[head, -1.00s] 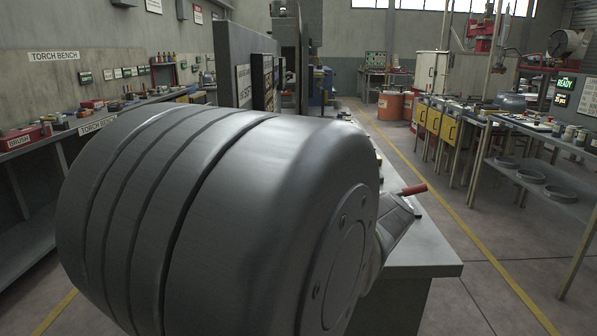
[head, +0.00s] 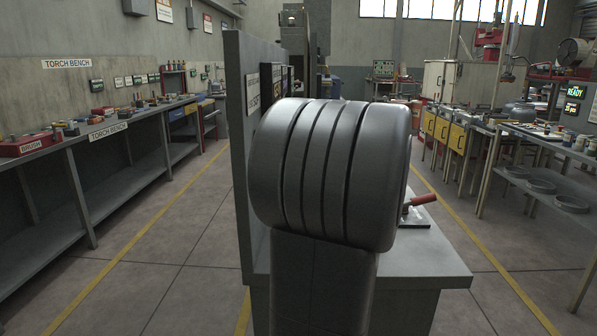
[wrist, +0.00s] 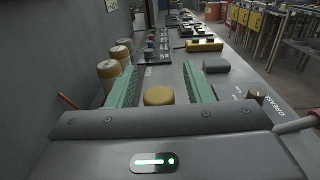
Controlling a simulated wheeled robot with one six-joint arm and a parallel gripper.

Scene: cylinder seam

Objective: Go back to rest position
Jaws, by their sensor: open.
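In the wrist view my gripper (wrist: 161,72) has its two green fingers spread wide apart over the bench (wrist: 240,80). A short cylinder with a yellow top (wrist: 159,96) shows between the fingers, near their base, with a gap to each finger. Its lower part is hidden by the gripper body, so I cannot tell how far below me it is. In the head view my own arm blocks the middle, and the gripper is hidden.
Several tan-topped canisters (wrist: 109,70) stand left of the fingers. A dark grey cylinder (wrist: 216,66), a yellow block (wrist: 205,46) and a brown piece (wrist: 257,97) are on the right side. A red handle (head: 424,199) sticks out near the bench's right edge. The left aisle floor (head: 170,270) is clear.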

